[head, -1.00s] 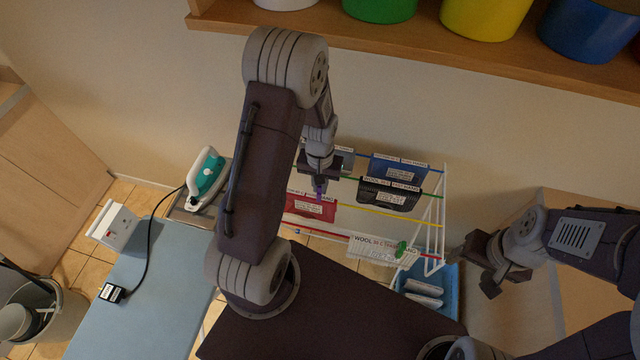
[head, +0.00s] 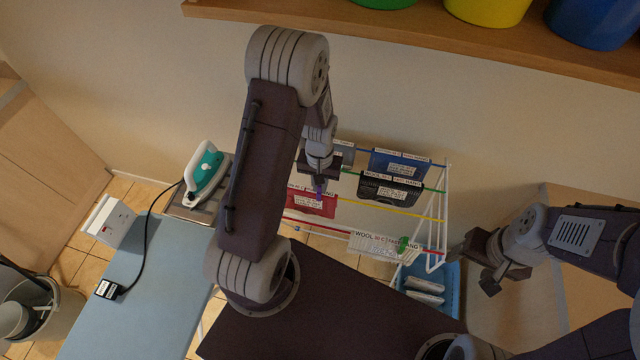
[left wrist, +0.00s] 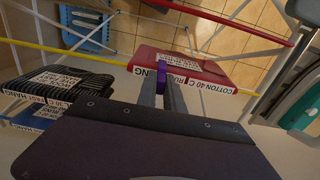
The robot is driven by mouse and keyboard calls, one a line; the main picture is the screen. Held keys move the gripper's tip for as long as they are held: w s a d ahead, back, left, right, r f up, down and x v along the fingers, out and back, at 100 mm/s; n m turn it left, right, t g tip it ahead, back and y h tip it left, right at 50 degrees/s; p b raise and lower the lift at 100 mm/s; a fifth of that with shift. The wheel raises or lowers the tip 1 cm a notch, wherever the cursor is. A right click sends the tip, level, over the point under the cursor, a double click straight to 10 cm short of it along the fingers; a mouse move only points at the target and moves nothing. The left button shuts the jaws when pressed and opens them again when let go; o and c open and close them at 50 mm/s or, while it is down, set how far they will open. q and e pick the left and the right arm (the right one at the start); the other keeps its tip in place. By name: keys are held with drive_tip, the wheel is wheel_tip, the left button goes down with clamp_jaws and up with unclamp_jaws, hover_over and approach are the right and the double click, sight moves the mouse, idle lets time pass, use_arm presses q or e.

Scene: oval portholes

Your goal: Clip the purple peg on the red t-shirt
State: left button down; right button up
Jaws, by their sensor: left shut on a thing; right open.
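The red t-shirt (head: 310,202) hangs folded over the yellow rail of the drying rack. It also shows in the left wrist view (left wrist: 205,71), with white labels along its top fold. My left gripper (head: 319,184) is shut on the purple peg (left wrist: 161,66), which sits between its fingertips. In the left wrist view the peg overlaps the shirt's top edge at the rail; I cannot tell whether it touches the cloth. My right gripper (head: 490,284) is open and empty, to the right of the rack.
The rack's other rails carry a blue garment (head: 398,164), a black striped garment (head: 388,190) and a white garment with a green peg (head: 404,244). A blue basket (head: 447,284) stands below right. An iron (head: 206,174) stands at the left, by the ironing board (head: 130,300).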

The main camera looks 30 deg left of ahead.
use_arm(q)
drive_tip(key=shift+f+b, duration=0.3)
drive_tip(key=shift+f, duration=0.15)
drive_tip(key=c, duration=1.4)
unclamp_jaws()
